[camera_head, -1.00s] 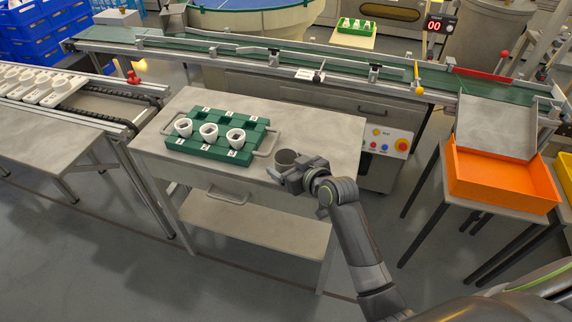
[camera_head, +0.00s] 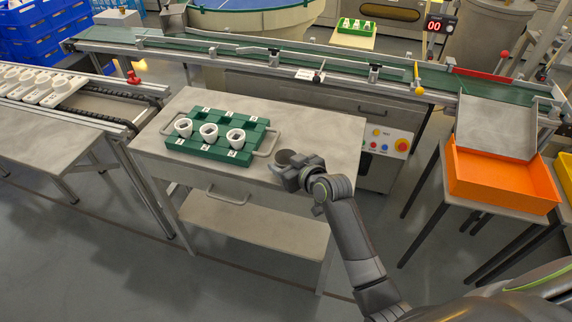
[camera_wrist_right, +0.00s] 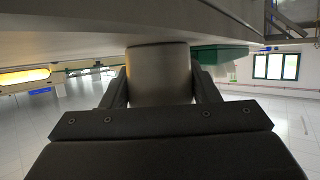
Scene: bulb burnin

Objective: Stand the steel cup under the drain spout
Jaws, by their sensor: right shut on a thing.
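The grey steel cup (camera_head: 284,156) is at the front right of the grey worktable. My right gripper (camera_head: 287,174) is shut on it from the front, hiding its lower front. In the right wrist view, the cup (camera_wrist_right: 159,72) is between the two dark fingers (camera_wrist_right: 160,85), one against each side. That view is upside down, with the tabletop above. I cannot tell whether the cup's base touches the table. I cannot make out a drain spout. My left gripper is not in view.
A green tray (camera_head: 215,155) holding several white cups stands left of the cup on the worktable (camera_head: 330,130). The tabletop behind the cup is clear. A conveyor (camera_head: 280,62) runs behind. An orange bin (camera_head: 500,185) is at the right.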

